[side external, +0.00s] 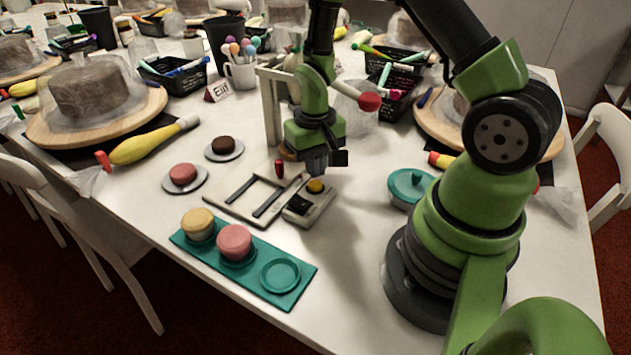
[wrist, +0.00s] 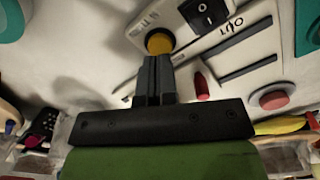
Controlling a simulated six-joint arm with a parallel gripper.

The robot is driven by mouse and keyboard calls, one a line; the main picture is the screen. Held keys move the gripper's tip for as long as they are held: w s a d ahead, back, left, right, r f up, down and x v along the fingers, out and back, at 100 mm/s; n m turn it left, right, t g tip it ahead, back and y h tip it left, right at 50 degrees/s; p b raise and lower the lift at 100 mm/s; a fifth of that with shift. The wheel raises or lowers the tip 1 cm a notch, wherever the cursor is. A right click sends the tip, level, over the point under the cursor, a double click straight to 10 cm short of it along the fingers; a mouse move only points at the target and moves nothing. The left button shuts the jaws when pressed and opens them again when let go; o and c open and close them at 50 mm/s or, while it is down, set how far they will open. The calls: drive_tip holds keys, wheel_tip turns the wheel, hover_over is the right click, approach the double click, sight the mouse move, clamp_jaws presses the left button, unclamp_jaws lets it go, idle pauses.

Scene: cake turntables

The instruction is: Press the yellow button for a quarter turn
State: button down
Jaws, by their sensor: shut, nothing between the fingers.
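The yellow button (side external: 316,186) sits on a small pale control box (side external: 309,205) beside a black switch. In the wrist view the yellow button (wrist: 160,42) shows just beyond my fingertips, and the black rocker switch (wrist: 207,12) is to its right. My gripper (side external: 317,172) is shut and empty, pointing down close above the button. It also shows in the wrist view (wrist: 156,62). I cannot tell whether the fingertips touch the button. A slotted pale plate (side external: 255,195) with a red-knobbed lever (side external: 279,168) adjoins the box.
A teal tray (side external: 250,272) with a yellow cake, a pink cake and an empty round recess lies in front. Two small plates with pink (side external: 183,174) and dark (side external: 223,145) cakes stand left. A teal lidded pot (side external: 410,186) stands right. A pale frame (side external: 270,105) rises behind.

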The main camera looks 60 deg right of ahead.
sight(315, 183)
idle(0.3)
drive_tip(key=shift+f, duration=1.4)
drive_tip(key=shift+r, duration=3.55)
